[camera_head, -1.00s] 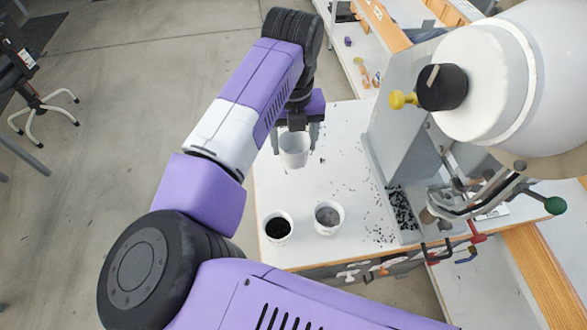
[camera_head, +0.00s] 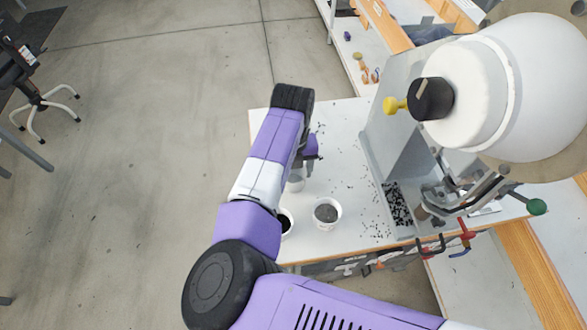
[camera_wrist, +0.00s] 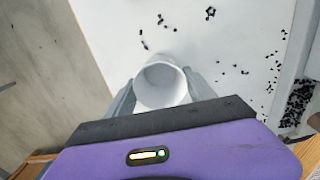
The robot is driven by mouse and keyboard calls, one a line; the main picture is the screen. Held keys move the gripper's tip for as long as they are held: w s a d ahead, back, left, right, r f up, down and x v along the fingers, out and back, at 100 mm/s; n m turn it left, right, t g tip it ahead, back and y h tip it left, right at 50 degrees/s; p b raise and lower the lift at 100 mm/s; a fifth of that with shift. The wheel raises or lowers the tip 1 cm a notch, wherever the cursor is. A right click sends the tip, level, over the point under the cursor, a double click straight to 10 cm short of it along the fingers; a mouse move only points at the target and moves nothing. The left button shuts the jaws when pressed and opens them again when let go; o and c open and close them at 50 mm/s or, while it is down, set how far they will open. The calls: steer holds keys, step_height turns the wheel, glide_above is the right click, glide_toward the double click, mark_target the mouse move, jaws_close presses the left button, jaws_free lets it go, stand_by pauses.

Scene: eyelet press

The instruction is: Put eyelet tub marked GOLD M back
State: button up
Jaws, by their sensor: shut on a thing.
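My gripper (camera_wrist: 160,88) is shut on a white tub (camera_wrist: 152,92), with one finger on each side of it. From above, the tub looks pale and empty inside. In the head view the held tub (camera_head: 296,184) is mostly hidden behind my arm, just behind two other tubs. I cannot tell whether its base touches the white table (camera_head: 340,160). No marking on any tub is readable.
A tub of dark eyelets (camera_head: 285,224) is partly covered by my arm. A tub with grey contents (camera_head: 327,212) stands to its right. The press (camera_head: 400,120) and a tray of black bits (camera_head: 397,205) stand at the right. Loose eyelets are scattered on the table.

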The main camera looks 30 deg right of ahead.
steer(key=shift+f, duration=0.2)
steer(key=o, duration=1.4)
steer(key=shift+r, duration=0.1)
step_height(320, 180, up, 12)
steer(key=b, duration=0.3)
steer(key=shift+r, duration=0.15)
steer(key=shift+w, duration=0.1)
